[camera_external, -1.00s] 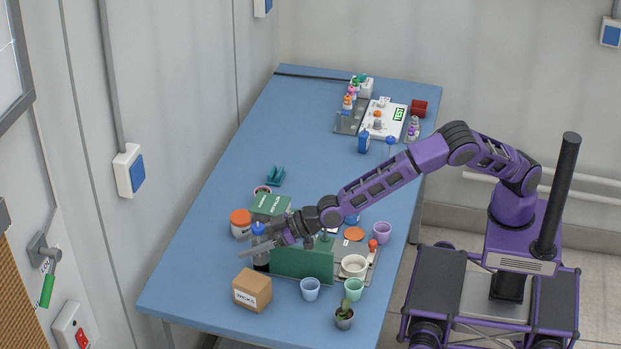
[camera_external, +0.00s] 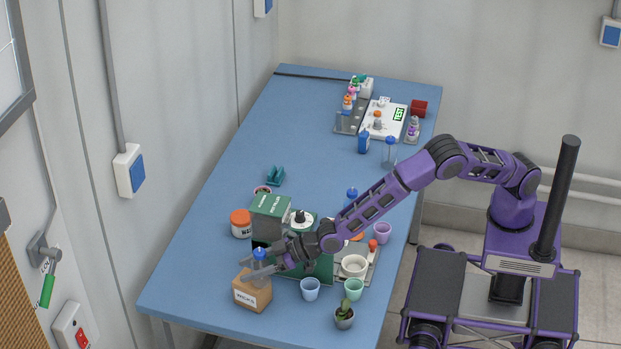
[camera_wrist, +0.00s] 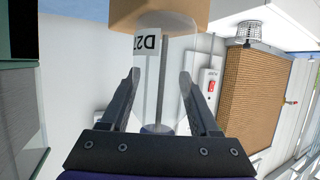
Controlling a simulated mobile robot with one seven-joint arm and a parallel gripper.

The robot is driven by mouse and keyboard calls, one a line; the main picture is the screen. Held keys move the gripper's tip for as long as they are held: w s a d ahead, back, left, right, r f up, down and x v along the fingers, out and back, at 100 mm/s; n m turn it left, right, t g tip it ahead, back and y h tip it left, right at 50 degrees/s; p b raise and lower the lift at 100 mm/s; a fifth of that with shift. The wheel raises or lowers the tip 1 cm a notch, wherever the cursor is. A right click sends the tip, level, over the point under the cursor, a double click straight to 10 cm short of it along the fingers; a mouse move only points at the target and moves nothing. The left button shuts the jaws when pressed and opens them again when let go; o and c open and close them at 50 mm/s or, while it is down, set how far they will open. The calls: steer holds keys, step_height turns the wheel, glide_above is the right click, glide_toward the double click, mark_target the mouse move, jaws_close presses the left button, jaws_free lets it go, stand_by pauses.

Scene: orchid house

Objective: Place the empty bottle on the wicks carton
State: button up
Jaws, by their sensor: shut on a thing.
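The wicks carton (camera_external: 251,293) is a small brown cardboard box on the near left of the blue table. The empty bottle (camera_external: 259,273) is clear with a blue cap and looks upright over the carton's top. My gripper (camera_external: 262,266) is shut on the bottle. In the wrist view the clear bottle (camera_wrist: 164,75), with a white printed label, is between the two fingers of my gripper (camera_wrist: 160,85). The brown carton (camera_wrist: 160,14) shows at the bottle's far end. I cannot tell whether the bottle's base touches the carton.
Green boxes (camera_external: 272,206) and a white jar with an orange lid (camera_external: 241,224) stand behind the carton. A blue cup (camera_external: 310,289), a mint cup (camera_external: 353,288) and a small potted plant (camera_external: 344,316) stand to its right.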

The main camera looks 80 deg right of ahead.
steer(key=o, duration=1.3)
steer(key=shift+o, duration=0.2)
steer(key=shift+r, duration=0.1)
steer(key=shift+r+p, duration=0.15)
steer(key=shift+p, duration=0.2)
steer(key=v, duration=1.2)
steer(key=shift+a, duration=0.1)
